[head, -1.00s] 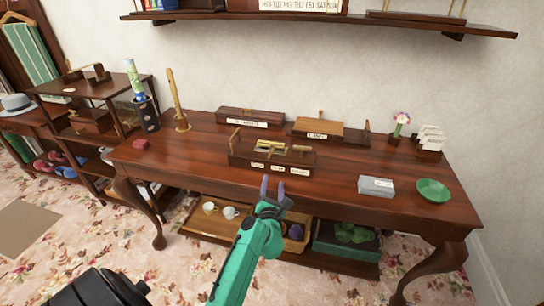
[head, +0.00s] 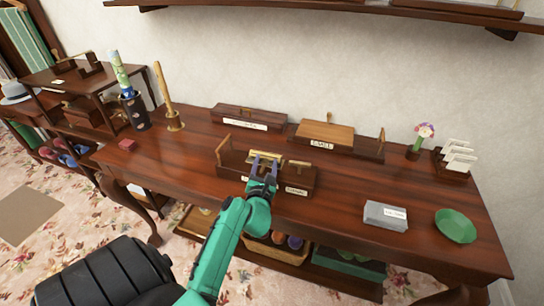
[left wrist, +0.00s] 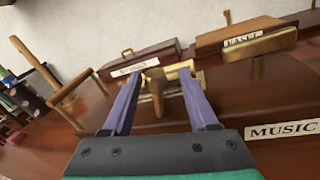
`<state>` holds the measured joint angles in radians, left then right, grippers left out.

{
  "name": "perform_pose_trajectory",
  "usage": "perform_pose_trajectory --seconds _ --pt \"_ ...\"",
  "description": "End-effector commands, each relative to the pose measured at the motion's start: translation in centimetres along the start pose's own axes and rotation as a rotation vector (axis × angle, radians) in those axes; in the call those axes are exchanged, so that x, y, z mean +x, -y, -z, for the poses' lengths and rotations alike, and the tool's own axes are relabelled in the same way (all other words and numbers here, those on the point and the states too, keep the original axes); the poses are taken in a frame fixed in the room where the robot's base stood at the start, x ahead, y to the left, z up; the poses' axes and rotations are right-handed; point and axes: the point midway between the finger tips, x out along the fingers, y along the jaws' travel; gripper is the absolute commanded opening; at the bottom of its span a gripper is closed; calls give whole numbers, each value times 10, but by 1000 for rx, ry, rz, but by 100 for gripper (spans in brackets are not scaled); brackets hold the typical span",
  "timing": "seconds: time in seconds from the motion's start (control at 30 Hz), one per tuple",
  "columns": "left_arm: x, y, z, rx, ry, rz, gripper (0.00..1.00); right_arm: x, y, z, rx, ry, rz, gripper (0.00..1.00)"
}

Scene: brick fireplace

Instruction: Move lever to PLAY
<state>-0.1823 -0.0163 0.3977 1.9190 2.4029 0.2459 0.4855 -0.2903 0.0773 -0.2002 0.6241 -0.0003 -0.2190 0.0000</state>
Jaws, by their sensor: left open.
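A dark wooden box (head: 232,171) with white labels on its front stands at the table's front middle. In the left wrist view a wooden lever post (left wrist: 156,92) stands between my fingers, with a brass part (left wrist: 178,72) behind it. A T-shaped wooden handle (left wrist: 257,48) stands to the right, above a label reading MUSIC (left wrist: 287,130). Another wooden handle (left wrist: 62,92) stands at the left end. My left gripper (head: 265,163) is open over the box's middle, its fingers either side of the post; contact cannot be told. It hides the middle label. My right gripper is out of view.
Behind stand a dark labelled box (head: 250,116) and a lighter-topped box labelled EASEL (head: 325,134). A grey box (head: 385,216) and green dish (head: 455,226) lie right.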

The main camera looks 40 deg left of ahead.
Motion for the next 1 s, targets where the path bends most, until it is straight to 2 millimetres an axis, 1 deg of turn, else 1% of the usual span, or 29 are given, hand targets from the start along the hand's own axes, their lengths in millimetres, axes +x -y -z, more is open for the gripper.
perform_pose_trajectory --seconds 0.17,0.2,0.27,0.3,0.33,0.37,0.53,0.8,1.0 --pt "0 0 0 1 0 0 59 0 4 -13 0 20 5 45" --pt "0 0 0 1 0 0 52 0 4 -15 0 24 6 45" --pt "0 0 0 1 0 0 29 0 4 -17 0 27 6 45" --pt "0 0 0 1 0 0 13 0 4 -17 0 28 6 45" --pt "0 0 0 1 0 0 2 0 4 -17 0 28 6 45" --pt "0 0 0 1 0 0 0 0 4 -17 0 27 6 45" --pt "0 1 0 16 1 -1 0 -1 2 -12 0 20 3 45" --pt "-1 6 1 143 26 -9 0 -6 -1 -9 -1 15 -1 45" --pt "-1 6 2 150 27 -10 0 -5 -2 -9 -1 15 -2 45"
